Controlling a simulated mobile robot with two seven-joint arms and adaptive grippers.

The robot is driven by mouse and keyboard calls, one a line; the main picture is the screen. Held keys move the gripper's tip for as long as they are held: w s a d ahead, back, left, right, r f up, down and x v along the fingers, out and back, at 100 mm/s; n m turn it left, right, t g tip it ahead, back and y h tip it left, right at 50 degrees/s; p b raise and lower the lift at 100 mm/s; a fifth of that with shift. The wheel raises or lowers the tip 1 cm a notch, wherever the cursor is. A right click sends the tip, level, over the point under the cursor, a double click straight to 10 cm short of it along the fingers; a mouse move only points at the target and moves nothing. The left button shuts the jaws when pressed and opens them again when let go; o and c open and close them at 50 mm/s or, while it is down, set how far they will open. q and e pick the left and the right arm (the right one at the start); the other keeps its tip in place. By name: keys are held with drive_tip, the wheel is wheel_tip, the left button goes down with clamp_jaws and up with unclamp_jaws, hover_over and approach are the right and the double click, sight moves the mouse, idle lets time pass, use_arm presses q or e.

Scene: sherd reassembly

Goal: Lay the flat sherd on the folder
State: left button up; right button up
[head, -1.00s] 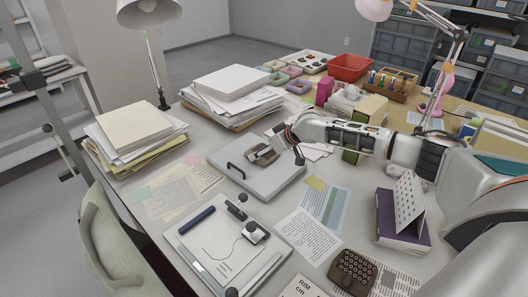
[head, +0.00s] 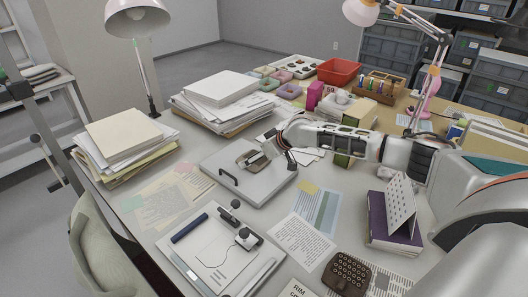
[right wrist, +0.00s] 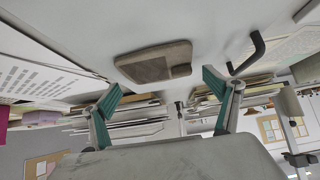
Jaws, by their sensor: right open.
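A flat, thin tan-grey piece with a darker inset face (head: 247,160), which may be the flat sherd, lies on a grey flat case with a black handle (head: 212,165). The piece also shows in the right wrist view (right wrist: 155,62), lying flat. My right gripper (head: 278,157) is over the case, close beside the piece. In the right wrist view my right gripper (right wrist: 162,90) has its teal-tipped fingers spread, with nothing between them. A cream folder (head: 122,134) tops the left paper stack; I cannot tell if it is the task's folder. My left gripper is not visible.
A white board (head: 210,250) with a blue pen and small dark-and-white devices lies in front. A tall paper stack (head: 220,92) stands behind the case. A purple book (head: 392,222) and a brown perforated block (head: 347,273) are at right. Loose sheets cover much of the table.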

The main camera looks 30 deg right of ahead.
drive_tip(key=p+v, duration=0.2)
drive_tip(key=v, duration=0.9)
drive_tip(key=shift+s+r, duration=0.2)
drive_tip(key=shift+r, duration=0.05)
